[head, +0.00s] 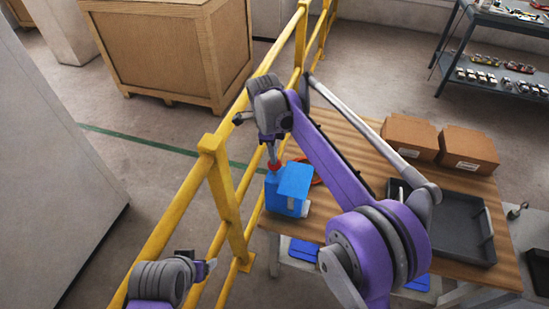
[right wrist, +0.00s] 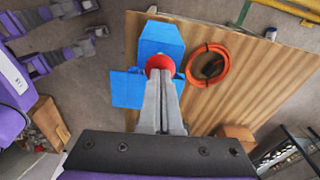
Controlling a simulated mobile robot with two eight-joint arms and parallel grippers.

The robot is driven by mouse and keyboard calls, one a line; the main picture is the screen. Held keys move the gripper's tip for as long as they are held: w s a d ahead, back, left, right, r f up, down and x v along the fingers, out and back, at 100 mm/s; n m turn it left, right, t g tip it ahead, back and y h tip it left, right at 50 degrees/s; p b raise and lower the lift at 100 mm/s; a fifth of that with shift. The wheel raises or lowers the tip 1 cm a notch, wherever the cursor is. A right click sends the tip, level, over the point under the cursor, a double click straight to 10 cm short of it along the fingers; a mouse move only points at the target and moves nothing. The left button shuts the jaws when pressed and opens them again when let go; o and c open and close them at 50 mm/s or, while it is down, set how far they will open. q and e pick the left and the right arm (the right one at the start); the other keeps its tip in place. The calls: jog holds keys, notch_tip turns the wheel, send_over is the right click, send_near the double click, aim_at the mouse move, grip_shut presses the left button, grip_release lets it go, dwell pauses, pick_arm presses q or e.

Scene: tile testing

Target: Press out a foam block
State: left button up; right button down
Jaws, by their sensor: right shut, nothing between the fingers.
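A blue block-like piece (head: 293,184) stands at the left end of the wooden table (head: 330,125). It shows from above in the right wrist view (right wrist: 160,38), with a blue flat part sticking out at its left. A red round piece (head: 275,166) sits at its top; I cannot tell which part is foam. My right gripper (head: 272,155) points down at the red piece. Its fingers (right wrist: 160,80) are shut with nothing between them, and their tips overlap the red piece; contact is unclear. My left gripper (head: 208,267) is low at the left, away from the table, its opening unclear.
An orange coiled ring (right wrist: 226,62) lies right of the blue piece. Two cardboard boxes (head: 409,135) and a dark tray (head: 455,238) are farther right on the table. A yellow railing (head: 226,200) runs along the table's left side. A large crate (head: 165,50) stands behind.

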notch_tip(320, 180, down, 3)
jog(key=shift+r+b, duration=0.1)
jog(key=shift+b, duration=0.4)
jog(key=shift+w+a+r+p, duration=0.1)
jog(key=shift+a+r+p, duration=0.15)
jog(key=shift+a+p, duration=0.05)
jog(key=w+a+r+p, duration=0.1)
jog(key=a+r+p, duration=0.1)
jog(key=r, duration=0.9)
jog(key=shift+a+r, duration=0.15)
jog(key=shift+a, duration=0.55)
dwell(0.3)
